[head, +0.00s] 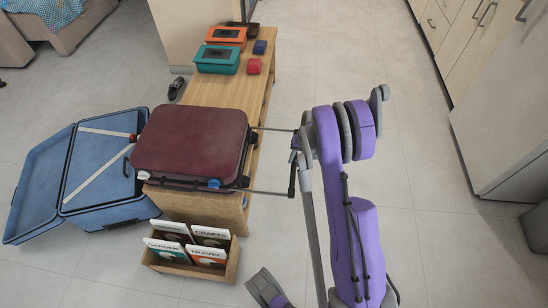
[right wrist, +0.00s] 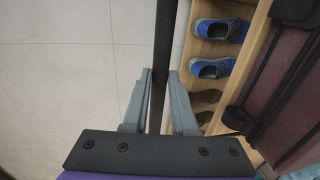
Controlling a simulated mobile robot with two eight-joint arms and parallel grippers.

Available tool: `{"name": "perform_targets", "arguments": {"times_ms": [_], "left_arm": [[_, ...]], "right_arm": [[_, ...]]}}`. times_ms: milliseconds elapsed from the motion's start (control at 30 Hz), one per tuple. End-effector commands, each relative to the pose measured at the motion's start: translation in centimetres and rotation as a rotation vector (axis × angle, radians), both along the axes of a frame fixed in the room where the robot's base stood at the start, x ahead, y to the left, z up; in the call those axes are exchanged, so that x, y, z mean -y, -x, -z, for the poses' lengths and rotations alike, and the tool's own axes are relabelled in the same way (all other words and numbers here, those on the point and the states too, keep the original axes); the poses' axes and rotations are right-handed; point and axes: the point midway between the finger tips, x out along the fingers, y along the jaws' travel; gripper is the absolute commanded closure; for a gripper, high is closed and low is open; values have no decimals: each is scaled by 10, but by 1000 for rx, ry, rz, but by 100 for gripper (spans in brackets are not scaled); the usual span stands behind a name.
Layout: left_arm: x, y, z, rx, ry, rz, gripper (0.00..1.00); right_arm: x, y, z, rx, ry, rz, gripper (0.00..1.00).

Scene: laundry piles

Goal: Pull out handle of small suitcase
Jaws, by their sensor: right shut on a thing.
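The small maroon suitcase (head: 190,140) lies flat on the wooden bench. Its pull-out handle (head: 292,182) sticks out to the right, with two thin rods running from the case to a dark crossbar. My right gripper (head: 297,146) is shut on the crossbar, to the right of the suitcase and beyond the bench edge. In the right wrist view the dark crossbar (right wrist: 164,60) passes between the two grey fingers. The fingers hide part of the bar.
A large open blue suitcase (head: 90,165) lies on the floor at left. A book crate (head: 190,268) stands before the wooden bench (head: 255,95). Teal (head: 216,60) and orange (head: 226,36) boxes sit at its far end. Blue shoes (right wrist: 212,68) are on a shelf. Floor at right is clear.

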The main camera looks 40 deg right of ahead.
Motion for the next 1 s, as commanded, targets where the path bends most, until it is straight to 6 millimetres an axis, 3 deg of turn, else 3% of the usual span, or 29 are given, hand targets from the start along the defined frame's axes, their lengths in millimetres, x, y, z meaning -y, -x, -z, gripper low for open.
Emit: {"name": "perform_targets", "arguments": {"times_ms": [200, 400, 967, 1000], "left_arm": [[0, -1, 6, -2, 0, 0, 50], [0, -1, 7, -3, 0, 0, 50], [0, -1, 8, -3, 0, 0, 50], [0, -1, 8, -3, 0, 0, 50]], "right_arm": [[38, 46, 0, 0, 1, 5, 100], [58, 71, 0, 0, 1, 2, 100], [68, 84, 0, -2, 4, 1, 100], [68, 84, 0, -3, 5, 1, 69]]}}
